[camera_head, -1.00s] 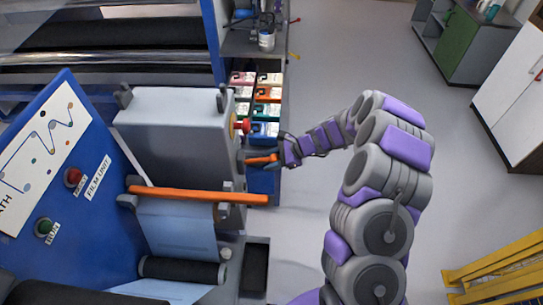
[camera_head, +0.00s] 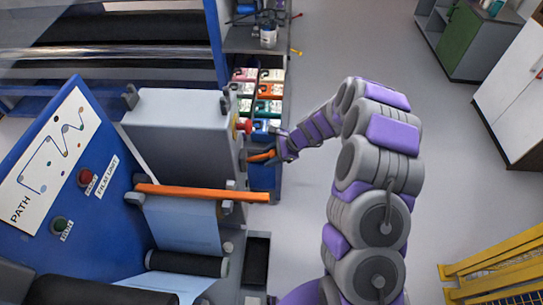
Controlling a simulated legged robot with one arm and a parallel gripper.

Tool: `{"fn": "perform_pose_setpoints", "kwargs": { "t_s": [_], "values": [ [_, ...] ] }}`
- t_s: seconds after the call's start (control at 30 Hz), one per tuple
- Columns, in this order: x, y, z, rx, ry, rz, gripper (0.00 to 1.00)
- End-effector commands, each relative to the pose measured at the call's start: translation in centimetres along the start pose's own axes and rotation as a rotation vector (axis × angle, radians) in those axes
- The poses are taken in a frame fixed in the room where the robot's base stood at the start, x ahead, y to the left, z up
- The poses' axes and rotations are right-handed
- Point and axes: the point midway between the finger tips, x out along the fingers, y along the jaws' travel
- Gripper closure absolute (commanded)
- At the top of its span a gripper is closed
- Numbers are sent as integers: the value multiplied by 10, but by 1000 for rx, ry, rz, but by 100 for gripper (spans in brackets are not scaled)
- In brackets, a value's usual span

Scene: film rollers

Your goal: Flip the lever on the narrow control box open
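The narrow control box (camera_head: 180,130) is a grey upright housing at centre left in the head view. A short orange lever (camera_head: 261,156) sticks out from its right side, tilted slightly up to the right. A red knob (camera_head: 245,126) sits above the lever on the same side. My gripper (camera_head: 275,152) is at the lever's outer end, reaching in from the right. Its fingers are small and partly hidden, so I cannot tell whether they are closed on the lever or only touching it.
A long orange bar (camera_head: 200,193) crosses the front of the box below the lever. A blue panel (camera_head: 110,220) with a red and a green button stands at left. Coloured bins (camera_head: 268,107) lie behind the gripper. The grey floor (camera_head: 330,50) at right is open.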

Motion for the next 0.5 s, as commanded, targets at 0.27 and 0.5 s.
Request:
{"fn": "perform_pose_setpoints", "kwargs": {
  "t_s": [0.27, 0.5],
  "values": [
    [0, 1, 1, -1, -1, 1, 36],
    [-3, 1, 0, 0, -1, 1, 36]
  ]
}}
